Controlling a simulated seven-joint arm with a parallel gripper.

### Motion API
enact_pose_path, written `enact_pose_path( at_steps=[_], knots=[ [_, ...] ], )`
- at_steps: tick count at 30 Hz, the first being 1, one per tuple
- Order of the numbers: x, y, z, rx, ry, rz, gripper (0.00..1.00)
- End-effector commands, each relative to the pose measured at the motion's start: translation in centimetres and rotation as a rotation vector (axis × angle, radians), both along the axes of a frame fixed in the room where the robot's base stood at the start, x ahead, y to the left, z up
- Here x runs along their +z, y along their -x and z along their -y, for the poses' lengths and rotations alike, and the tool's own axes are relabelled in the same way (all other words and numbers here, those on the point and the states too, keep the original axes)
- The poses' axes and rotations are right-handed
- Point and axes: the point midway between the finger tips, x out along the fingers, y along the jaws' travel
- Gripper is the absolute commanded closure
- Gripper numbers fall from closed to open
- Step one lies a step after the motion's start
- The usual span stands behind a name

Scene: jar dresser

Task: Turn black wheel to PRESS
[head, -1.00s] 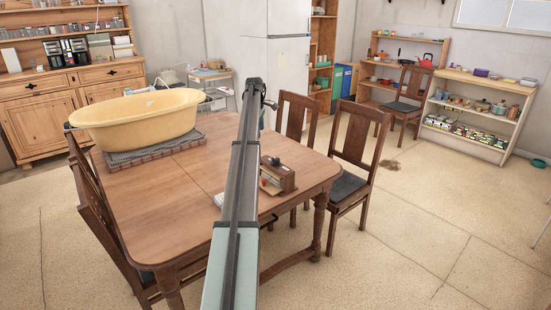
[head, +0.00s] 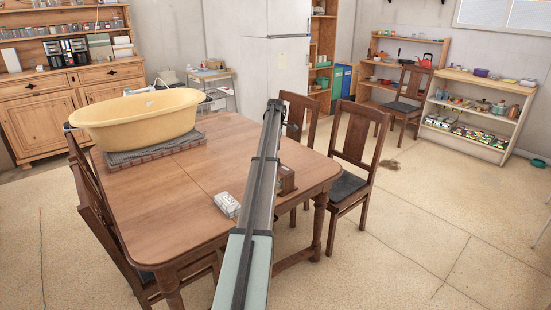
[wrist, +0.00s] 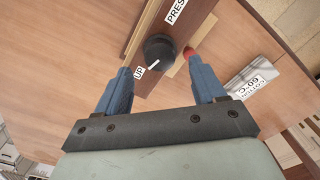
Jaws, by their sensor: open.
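The black wheel (wrist: 159,48) is a round knob on a wooden box in the wrist view. Its white pointer mark faces the UP label (wrist: 140,72). The PRESS label (wrist: 175,11) is farther up on the same box, cut by the picture edge. My gripper (wrist: 160,67) is open, with its blue fingers on either side of the wheel's near side; I cannot tell whether they touch it. A small red part (wrist: 189,52) sits by the right fingertip. In the head view, my arm covers most of the wooden box (head: 288,178) and hides the wheel.
A white block (head: 227,204) lies on the wooden table (head: 165,215) left of my arm; its label reads COTTON 60°C in the wrist view (wrist: 252,86). A yellow tub (head: 137,120) stands at the table's far left. Chairs (head: 352,150) stand along the right side.

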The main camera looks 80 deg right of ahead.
Motion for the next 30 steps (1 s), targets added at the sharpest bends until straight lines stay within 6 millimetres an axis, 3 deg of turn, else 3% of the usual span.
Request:
enact_pose_path(
  at_steps=[9,22,30],
  knots=[
    [-3.7,0.0,0.0,0.0,-0.001,0.0,0.31],
    [-4.3,0.0,0.0,0.0,0.0,0.0,0.31],
    [-4.3,0.0,0.0,0.0,0.0,0.0,0.56]
  ],
)
